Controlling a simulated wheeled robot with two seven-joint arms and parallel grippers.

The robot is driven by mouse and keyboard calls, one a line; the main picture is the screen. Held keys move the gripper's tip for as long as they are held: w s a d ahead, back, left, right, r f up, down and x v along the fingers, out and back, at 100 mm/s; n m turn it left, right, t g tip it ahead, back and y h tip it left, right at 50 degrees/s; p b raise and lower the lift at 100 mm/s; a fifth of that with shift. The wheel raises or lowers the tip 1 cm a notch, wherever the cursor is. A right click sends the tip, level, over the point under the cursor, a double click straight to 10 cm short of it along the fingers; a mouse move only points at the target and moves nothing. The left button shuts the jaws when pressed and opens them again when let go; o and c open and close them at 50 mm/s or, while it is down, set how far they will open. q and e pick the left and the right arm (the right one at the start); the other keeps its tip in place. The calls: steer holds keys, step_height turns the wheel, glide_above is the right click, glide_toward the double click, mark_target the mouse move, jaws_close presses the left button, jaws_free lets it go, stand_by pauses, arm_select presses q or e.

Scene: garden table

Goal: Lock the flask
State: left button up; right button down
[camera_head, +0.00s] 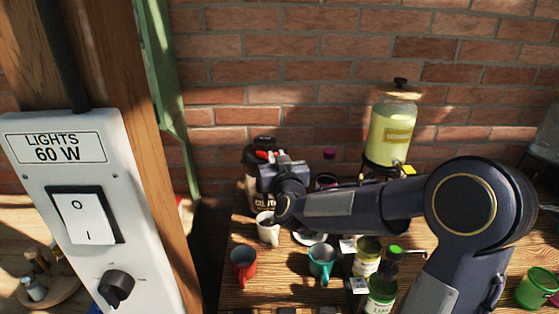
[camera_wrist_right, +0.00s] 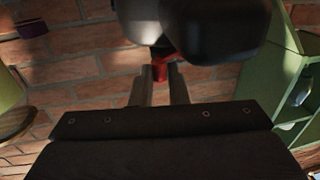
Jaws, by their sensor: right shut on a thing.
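The flask (camera_head: 252,190) stands at the back left of the table against the brick wall. It has a dark top and a pale label, partly hidden behind my arm. My right gripper (camera_head: 268,158) is at the flask's top, shut on a small red part (camera_head: 264,154). In the right wrist view the red part (camera_wrist_right: 160,70) sits between the fingertips of my right gripper (camera_wrist_right: 160,82), just below the flask's dark, rounded top (camera_wrist_right: 212,28). I cannot tell the red part's exact position on the lid. My left gripper is not in view.
A white mug (camera_head: 267,232), a red mug (camera_head: 243,264) and a teal mug (camera_head: 321,262) stand in front. A yellow drink dispenser (camera_head: 391,130) stands behind. A light-switch panel (camera_head: 85,215) fills the left.

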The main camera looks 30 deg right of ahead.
steer(key=m+h, duration=0.1)
steer(key=a+g+h+p, duration=0.1)
steer(key=m+h, duration=0.1)
steer(key=shift+a+r+m+g+h, duration=0.15)
steer(key=shift+a+m+g+h, duration=0.15)
steer(key=shift+h, duration=0.1)
steer(key=m+g+h+p, duration=0.1)
steer(key=a+m+g+h+p, duration=0.1)
steer(key=h, duration=0.1)
steer(key=shift+m+g+h, duration=0.3)
steer(key=shift+m, duration=0.1)
steer(key=m+g+h, duration=0.1)
steer(key=m+g+h+p, duration=0.1)
steer(key=a+m+g+h, duration=0.1)
steer(key=g, duration=0.1)
steer(key=shift+w+a, duration=0.1)
steer(key=shift+w, duration=0.2)
steer(key=shift+w+a+m+g+h+p, duration=0.15)
steer(key=shift+m+g+h+p, duration=0.2)
steer(key=shift+m+g, duration=0.3)
steer(key=shift+w+a+m+g+h+p, duration=0.1)
steer(key=shift+m+g+h+p, duration=0.3)
steer(key=shift+g, duration=0.35)
steer(key=shift+m+g, duration=0.25)
steer(key=shift+g, duration=0.05)
steer(key=c, duration=1.4)
jaws_free()
